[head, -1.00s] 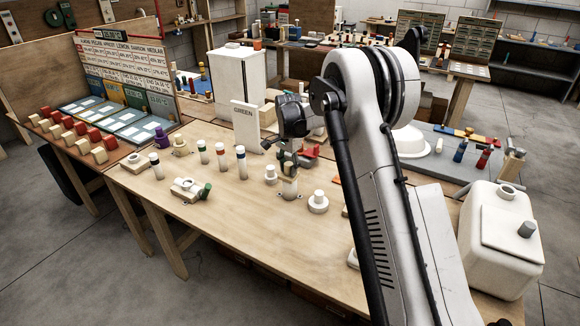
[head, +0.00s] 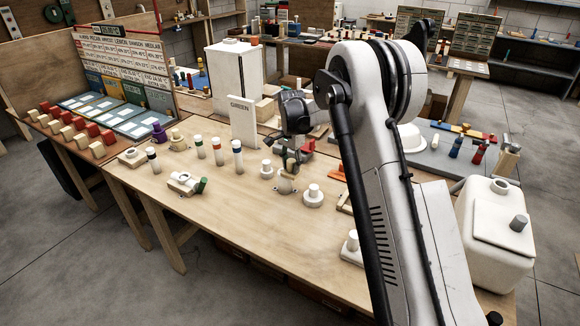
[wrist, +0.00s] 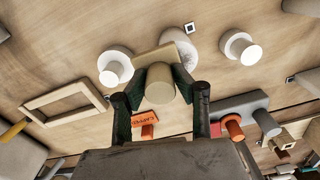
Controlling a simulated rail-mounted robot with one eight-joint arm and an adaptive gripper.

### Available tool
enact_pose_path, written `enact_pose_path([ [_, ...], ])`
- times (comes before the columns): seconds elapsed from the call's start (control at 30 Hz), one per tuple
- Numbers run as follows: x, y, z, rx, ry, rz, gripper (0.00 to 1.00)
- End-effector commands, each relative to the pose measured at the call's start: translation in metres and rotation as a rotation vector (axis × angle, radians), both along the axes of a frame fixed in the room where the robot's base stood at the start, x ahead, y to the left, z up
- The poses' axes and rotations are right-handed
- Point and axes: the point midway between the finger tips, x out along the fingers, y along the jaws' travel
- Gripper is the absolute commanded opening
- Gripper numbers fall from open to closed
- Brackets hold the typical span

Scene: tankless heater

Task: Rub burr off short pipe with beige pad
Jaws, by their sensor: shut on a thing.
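My gripper (wrist: 160,108) is shut on the beige pad (wrist: 160,85), whose round grip sits between the two dark fingers with its flat plate beyond. A short white pipe (wrist: 178,42) on a flanged base stands just beyond the plate and is partly hidden by it. I cannot tell whether plate and pipe touch, and no burr can be made out. In the head view my gripper (head: 288,164) is low over the table, just above the short pipe (head: 285,184).
White flanged pipes stand on both sides, one at the left (head: 267,169) and one at the right (head: 313,196). A GREEN sign board (head: 243,123) stands behind. An open wooden frame (wrist: 65,103) lies nearby. The table's front middle (head: 240,220) is clear.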

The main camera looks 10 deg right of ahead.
Motion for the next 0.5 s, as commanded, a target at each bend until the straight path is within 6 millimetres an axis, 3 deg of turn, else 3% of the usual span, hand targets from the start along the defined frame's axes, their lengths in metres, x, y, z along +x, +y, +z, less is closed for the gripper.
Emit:
enact_pose_path([
  [0.1,-0.001,-0.001,0.004,0.000,0.000,0.000,0.02],
  [0.2,-0.001,-0.001,0.028,0.000,0.000,0.000,0.02],
  [0.5,-0.001,-0.001,0.054,0.000,0.000,0.000,0.02],
])
